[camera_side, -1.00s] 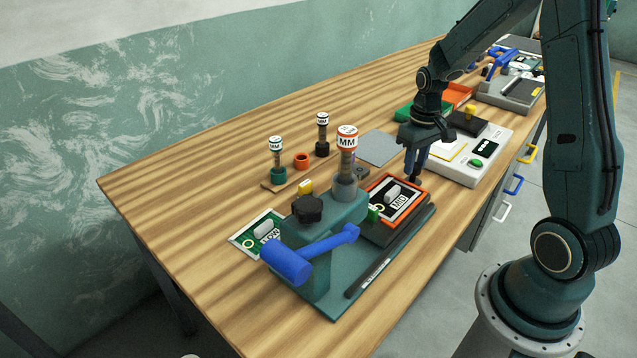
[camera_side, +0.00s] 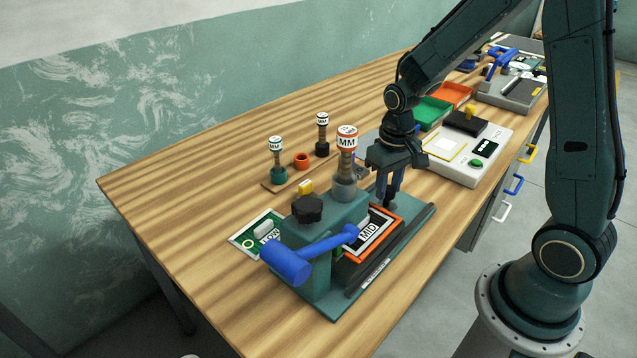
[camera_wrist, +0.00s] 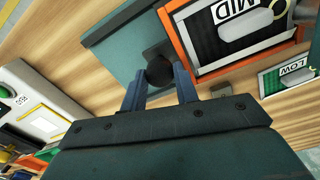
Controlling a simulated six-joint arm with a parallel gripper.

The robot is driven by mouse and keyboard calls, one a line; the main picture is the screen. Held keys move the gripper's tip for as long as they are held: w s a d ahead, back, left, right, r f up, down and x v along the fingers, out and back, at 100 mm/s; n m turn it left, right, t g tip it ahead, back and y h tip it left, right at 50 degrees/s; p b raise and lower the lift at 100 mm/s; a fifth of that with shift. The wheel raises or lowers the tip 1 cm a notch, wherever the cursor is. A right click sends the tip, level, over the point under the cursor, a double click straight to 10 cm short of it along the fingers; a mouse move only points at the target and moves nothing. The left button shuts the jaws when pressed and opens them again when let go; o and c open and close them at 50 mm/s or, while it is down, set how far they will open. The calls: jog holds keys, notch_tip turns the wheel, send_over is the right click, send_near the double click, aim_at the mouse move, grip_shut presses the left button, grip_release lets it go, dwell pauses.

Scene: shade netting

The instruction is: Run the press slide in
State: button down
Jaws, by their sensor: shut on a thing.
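The press (camera_side: 318,232) is a teal block on a teal baseplate (camera_side: 425,226), with a blue lever (camera_side: 288,258) across its front. Its slide carries an orange-framed plate marked MID (camera_side: 372,238), now partly under the press head. The orange frame also shows in the wrist view (camera_wrist: 178,42). My gripper (camera_side: 386,204) is at the slide's outer end, pointing down. In the wrist view its fingers are shut on a round dark knob (camera_wrist: 160,72) at the slide's end. The plate's inner part is hidden behind the press and lever in the side view.
A green card marked LOW (camera_side: 258,234) lies left of the press; it shows in the wrist view (camera_wrist: 288,76). Capped stamps (camera_side: 277,160) and an orange ring (camera_side: 301,160) stand behind. A white device (camera_side: 468,155) and coloured trays (camera_side: 433,112) lie to the right.

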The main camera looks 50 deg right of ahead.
jog(key=shift+a, duration=0.3)
jog(key=c, duration=1.3)
grip_release()
jog(key=shift+o, duration=1.2)
jog(key=shift+d+r, duration=0.1)
notch_tip(320, 180, up, 14)
